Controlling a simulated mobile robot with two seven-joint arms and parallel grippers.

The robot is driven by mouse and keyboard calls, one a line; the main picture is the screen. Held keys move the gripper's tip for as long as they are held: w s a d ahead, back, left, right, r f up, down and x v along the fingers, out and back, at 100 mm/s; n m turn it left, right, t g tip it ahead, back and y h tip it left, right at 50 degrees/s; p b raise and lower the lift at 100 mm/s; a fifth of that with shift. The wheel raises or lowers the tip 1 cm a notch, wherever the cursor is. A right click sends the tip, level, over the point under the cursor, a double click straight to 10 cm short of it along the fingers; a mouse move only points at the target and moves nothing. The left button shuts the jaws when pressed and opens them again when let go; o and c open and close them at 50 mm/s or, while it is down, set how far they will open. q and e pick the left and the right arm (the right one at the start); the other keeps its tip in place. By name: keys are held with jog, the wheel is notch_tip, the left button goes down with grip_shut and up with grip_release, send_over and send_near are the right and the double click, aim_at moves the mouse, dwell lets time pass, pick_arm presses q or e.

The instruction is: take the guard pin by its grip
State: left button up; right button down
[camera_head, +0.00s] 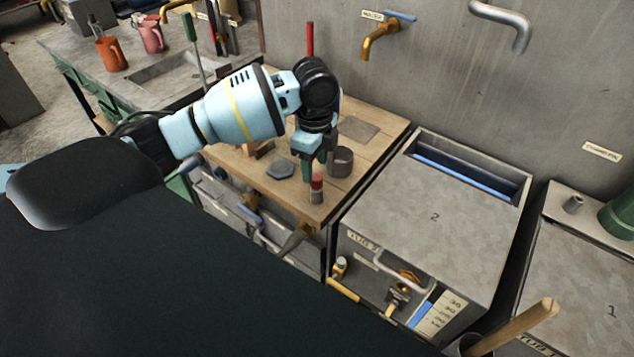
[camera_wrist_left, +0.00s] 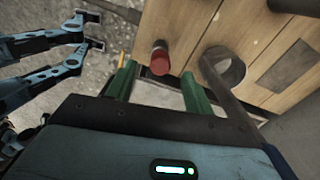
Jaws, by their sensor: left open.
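The guard pin (camera_head: 317,187) appears to be the small upright piece with a red grip and a grey lower part, at the near corner of the wooden bench. In the left wrist view its red grip (camera_wrist_left: 159,61) shows just beyond my fingertips, between their lines. My left gripper (camera_head: 318,168) points down, with its green fingers close to the pin. The fingers (camera_wrist_left: 160,78) are apart with nothing between them. Whether they touch the grip cannot be told.
A dark round pot (camera_head: 341,161) stands close beside the gripper. A grey tank marked 2 (camera_head: 440,215) stands to the right. A red upright rod (camera_head: 310,40) is behind the arm.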

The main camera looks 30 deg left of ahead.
aim_at(316, 177)
pick_arm(q)
jog(key=shift+d+f, duration=0.15)
jog(key=shift+f, duration=2.35)
jog(key=c, duration=1)
notch_tip(316, 177, up, 18)
jog(key=shift+r+p, duration=0.1)
jog(key=shift+p, duration=0.3)
